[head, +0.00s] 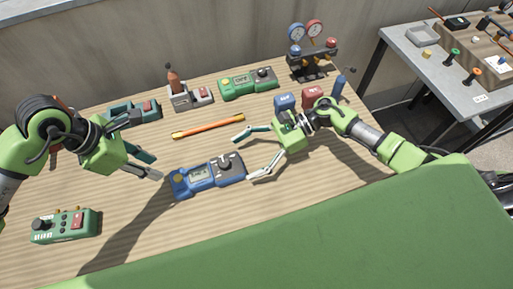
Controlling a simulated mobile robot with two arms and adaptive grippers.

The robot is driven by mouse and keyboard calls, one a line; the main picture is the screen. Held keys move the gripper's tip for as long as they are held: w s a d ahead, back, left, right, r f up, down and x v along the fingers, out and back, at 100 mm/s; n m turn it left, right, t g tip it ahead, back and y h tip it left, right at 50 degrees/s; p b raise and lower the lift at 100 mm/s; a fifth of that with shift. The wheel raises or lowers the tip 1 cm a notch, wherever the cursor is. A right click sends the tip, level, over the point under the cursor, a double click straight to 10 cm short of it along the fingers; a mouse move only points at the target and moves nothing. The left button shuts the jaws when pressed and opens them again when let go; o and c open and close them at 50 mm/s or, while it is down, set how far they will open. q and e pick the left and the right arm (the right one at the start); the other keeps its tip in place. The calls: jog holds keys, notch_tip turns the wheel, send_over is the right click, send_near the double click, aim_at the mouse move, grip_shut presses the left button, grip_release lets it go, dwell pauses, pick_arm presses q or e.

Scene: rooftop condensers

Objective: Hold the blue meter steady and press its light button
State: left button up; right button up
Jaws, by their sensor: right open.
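The blue meter (207,185) lies on the wooden table, with a grey display, a dark knob towards its right end and a small yellowish round part near its left end. I cannot tell which part is the light button. My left gripper (156,168) is just left of the meter, its fingers apart and empty. My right gripper (243,158) is at the meter's right end, fingers spread wide and empty. One of its fingertips is close to the meter's right end; I cannot tell whether it touches.
A green control box (64,226) is at front left. A grey side table (460,80) holds tools. Bare wood lies in front of the meter.

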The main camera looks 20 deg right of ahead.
aim_at(217, 173)
jog(key=x, duration=0.9)
jog(key=shift+w+a+f, duration=0.1)
jog(key=shift+a, duration=0.3)
jog(key=c, duration=1.4)
jog(key=shift+c, duration=0.2)
pick_arm(q)
grip_shut()
pick_arm(e)
jog(key=shift+f, duration=0.1)
